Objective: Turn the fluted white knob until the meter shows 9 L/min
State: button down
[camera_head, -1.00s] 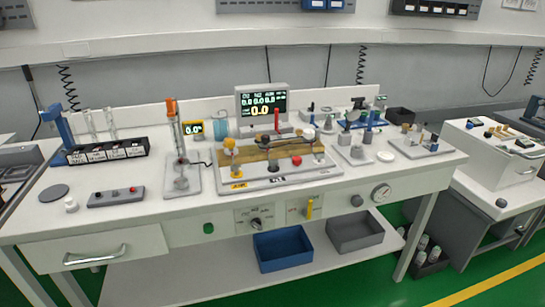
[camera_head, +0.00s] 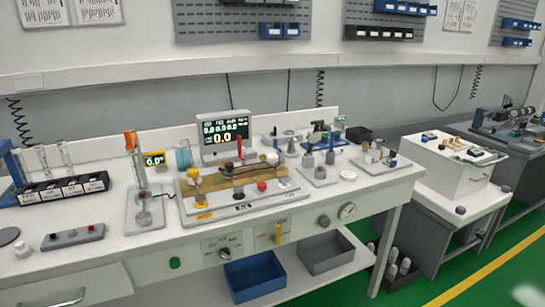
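A stand with an upright clear tube (camera_head: 140,175) and an orange top is at the left-centre of the bench; it resembles a flow meter, but its scale is too small to read. A pale round knob (camera_head: 144,218) sits low on that stand; I cannot tell whether it is fluted. A small yellow-framed display (camera_head: 154,159) behind it seems to read 0.0. A dark-screened monitor (camera_head: 225,135) at the back shows several figures, with a large 0.0 below. Another whitish round part (camera_head: 272,159) sits at the wooden block's right end. My gripper is not in view.
The wooden block (camera_head: 230,178) with yellow and red parts stands on a pale base mid-bench. A grey box with buttons (camera_head: 73,236) lies front left. A blue bin (camera_head: 255,277) and a grey bin (camera_head: 325,252) sit below.

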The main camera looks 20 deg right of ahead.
aim_at(271, 158)
jog(key=i+l+z, duration=0.25)
jog(key=i, duration=0.2)
jog(key=i+l+z, duration=0.15)
jog(key=i+z, duration=0.15)
jog(key=i, duration=0.2)
